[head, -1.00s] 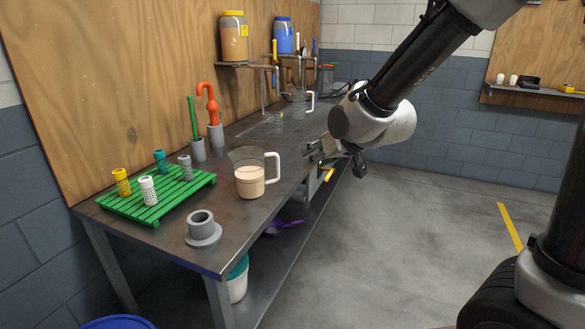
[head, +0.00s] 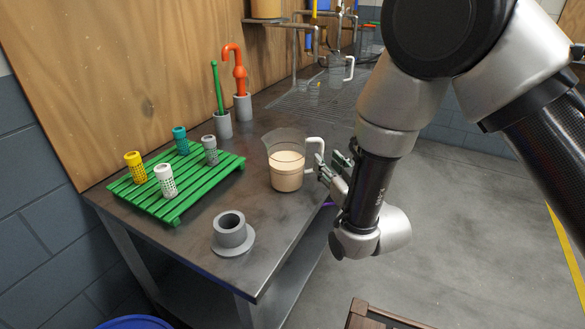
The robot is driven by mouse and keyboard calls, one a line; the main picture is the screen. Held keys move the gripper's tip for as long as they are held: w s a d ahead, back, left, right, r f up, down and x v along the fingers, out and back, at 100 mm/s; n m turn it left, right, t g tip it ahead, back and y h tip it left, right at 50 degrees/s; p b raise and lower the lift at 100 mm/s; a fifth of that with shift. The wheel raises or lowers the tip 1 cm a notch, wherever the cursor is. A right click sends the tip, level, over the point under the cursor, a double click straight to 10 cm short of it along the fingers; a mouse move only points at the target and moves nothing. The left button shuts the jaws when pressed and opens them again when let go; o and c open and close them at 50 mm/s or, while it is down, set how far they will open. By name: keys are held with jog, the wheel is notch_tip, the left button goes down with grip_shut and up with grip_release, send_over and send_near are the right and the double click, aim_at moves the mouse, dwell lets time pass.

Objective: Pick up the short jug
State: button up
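A clear jug (head: 286,168) with beige liquid in its lower part stands upright on the metal bench, near its right edge. Its white handle (head: 319,146) points right. Another clear jug (head: 336,72) with a white handle stands farther back; I take the nearer one as the short jug. My gripper (head: 323,170) is at the right of the nearer jug, close to the lower part of its handle. Its fingers look apart with nothing held between them. I cannot tell whether they touch the handle.
A green slatted rack (head: 175,213) holds several perforated cups to the left. A grey flanged cylinder (head: 231,236) stands in front. Grey holders with a green stick (head: 217,88) and an orange hooked piece (head: 238,66) stand behind. A brown wooden item (head: 380,315) is at the bottom.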

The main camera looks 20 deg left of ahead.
jog(key=x, duration=0.4)
jog(key=shift+a, duration=0.25)
grip_shut()
